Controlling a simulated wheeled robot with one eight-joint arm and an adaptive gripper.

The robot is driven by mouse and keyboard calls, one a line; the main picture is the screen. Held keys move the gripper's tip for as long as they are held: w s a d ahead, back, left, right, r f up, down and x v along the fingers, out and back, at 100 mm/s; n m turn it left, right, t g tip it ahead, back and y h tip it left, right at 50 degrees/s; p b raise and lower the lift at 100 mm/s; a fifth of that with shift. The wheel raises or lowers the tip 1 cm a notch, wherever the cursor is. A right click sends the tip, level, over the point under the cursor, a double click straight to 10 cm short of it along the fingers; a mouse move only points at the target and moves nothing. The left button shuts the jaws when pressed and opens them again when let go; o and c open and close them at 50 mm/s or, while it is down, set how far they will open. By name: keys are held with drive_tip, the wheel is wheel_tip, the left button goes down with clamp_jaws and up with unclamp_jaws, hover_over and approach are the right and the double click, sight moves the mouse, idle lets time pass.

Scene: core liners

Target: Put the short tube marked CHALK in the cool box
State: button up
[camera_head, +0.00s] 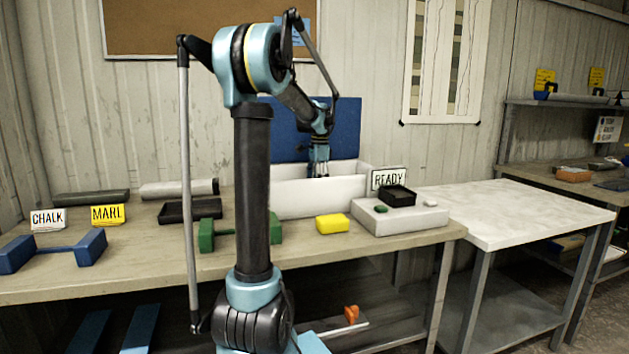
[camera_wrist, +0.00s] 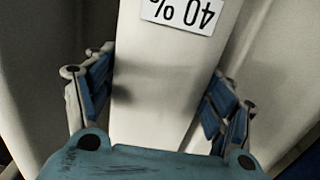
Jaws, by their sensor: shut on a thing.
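The cool box (camera_head: 290,201) is white, with its blue lid (camera_head: 345,130) standing open behind it, at the back of the bench. My gripper (camera_head: 319,172) points down into the box in the head view; its fingertips are hidden by the front wall. In the wrist view my gripper (camera_wrist: 158,98) is shut on a pale tube (camera_wrist: 160,85). The tube carries a white label reading "40 %", upside down; no CHALK marking shows on it. A CHALK sign (camera_head: 48,219) stands at the bench's left, behind an empty blue cradle (camera_head: 90,247).
A MARL sign (camera_head: 107,214), black tray (camera_head: 180,212), green cradle (camera_head: 207,235) and yellow block (camera_head: 332,224) are on the bench. Dark (camera_head: 90,198) and pale (camera_head: 165,189) tubes lie at the back. A READY sign (camera_head: 389,179) stands right of the box. The white side table (camera_head: 510,210) is clear.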

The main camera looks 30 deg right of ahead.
drive_tip(key=o, duration=2)
drive_tip(key=shift+o, duration=0.2)
wheel_tip(320, 180, up, 12)
drive_tip(key=shift+d, duration=0.35)
drive_tip(key=shift+s+a, duration=0.1)
drive_tip(key=shift+s, duration=0.1)
